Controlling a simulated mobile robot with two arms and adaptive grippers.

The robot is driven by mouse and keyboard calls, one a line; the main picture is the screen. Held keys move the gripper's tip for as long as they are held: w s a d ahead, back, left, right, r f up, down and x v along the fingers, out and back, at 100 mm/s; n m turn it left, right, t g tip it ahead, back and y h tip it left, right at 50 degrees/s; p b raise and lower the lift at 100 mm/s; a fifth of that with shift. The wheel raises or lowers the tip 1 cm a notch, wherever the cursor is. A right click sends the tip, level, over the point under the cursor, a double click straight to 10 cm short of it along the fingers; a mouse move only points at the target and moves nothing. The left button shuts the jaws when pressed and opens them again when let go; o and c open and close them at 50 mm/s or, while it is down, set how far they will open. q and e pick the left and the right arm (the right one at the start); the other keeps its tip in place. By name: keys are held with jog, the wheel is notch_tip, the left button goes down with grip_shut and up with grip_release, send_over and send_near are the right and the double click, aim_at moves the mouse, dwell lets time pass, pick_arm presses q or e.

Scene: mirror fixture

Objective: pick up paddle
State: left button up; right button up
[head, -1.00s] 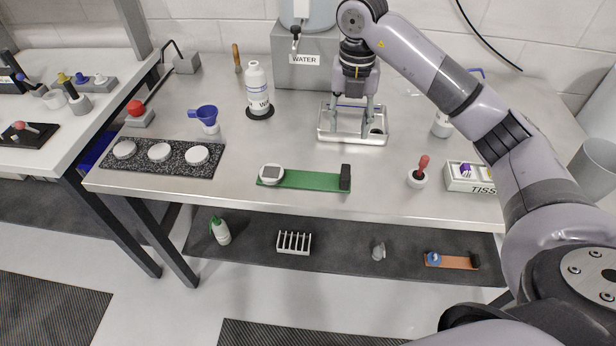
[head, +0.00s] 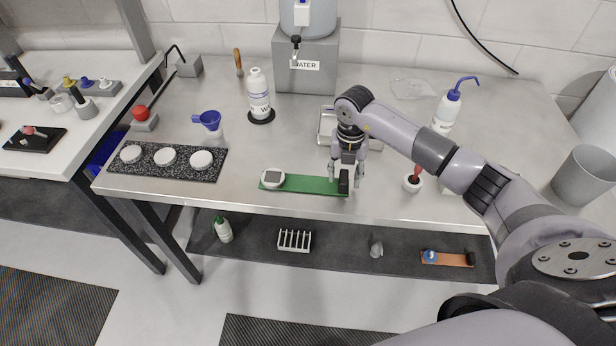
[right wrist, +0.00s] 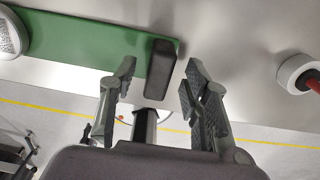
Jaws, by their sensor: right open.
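A flat green paddle-like board (head: 310,185) lies on the steel bench near its front edge. My right gripper (head: 347,188) is open over the right end, pointing down. In the right wrist view, its two fingers (right wrist: 161,78) show on either side of the black block, with gaps on both sides. I cannot tell whether the fingertips reach down beside it. My left gripper is not in view.
A metal tray (head: 326,128) stands behind my right gripper. A red-handled stamp-like object (head: 413,182) stands to the right. A black speckled slab (head: 135,166) with white discs lies left. A lower shelf (head: 340,255) holds several items. The bench left of the board is partly clear.

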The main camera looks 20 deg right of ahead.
jog(key=shift+f, duration=0.7)
jog(key=shift+c, duration=0.5)
grip_shut()
